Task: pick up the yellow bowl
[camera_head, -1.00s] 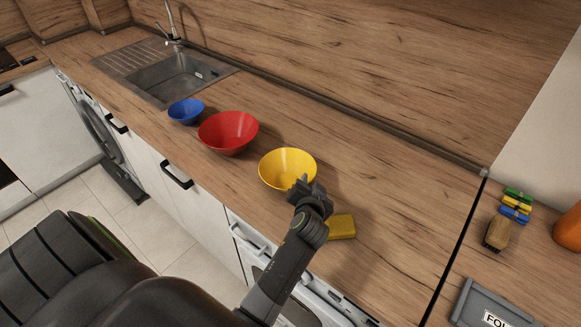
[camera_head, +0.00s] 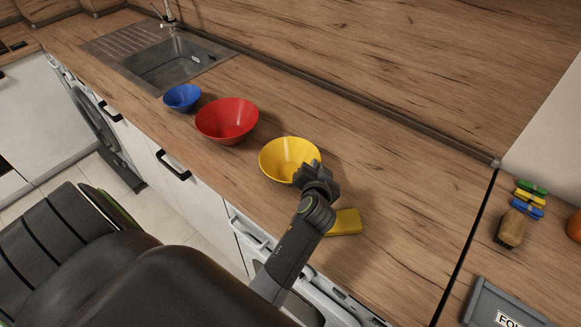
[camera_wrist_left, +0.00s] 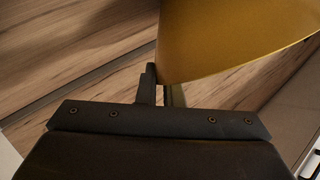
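The yellow bowl (camera_head: 283,158) stands upright on the counter, to the right of the red bowl. My left gripper (camera_head: 310,172) is at its near right rim in the head view. In the left wrist view the bowl (camera_wrist_left: 225,35) fills the upper right, and the two fingers (camera_wrist_left: 160,88) are close together with the bowl's wall between them. They look shut on that wall; the bowl hides part of one finger. My right gripper is not in view.
The red bowl (camera_head: 227,120) and blue bowl (camera_head: 182,97) stand to the left, near the sink (camera_head: 165,62). A brush (camera_head: 511,228) and a grey box (camera_head: 500,305) are at far right. Counter behind the bowl is clear.

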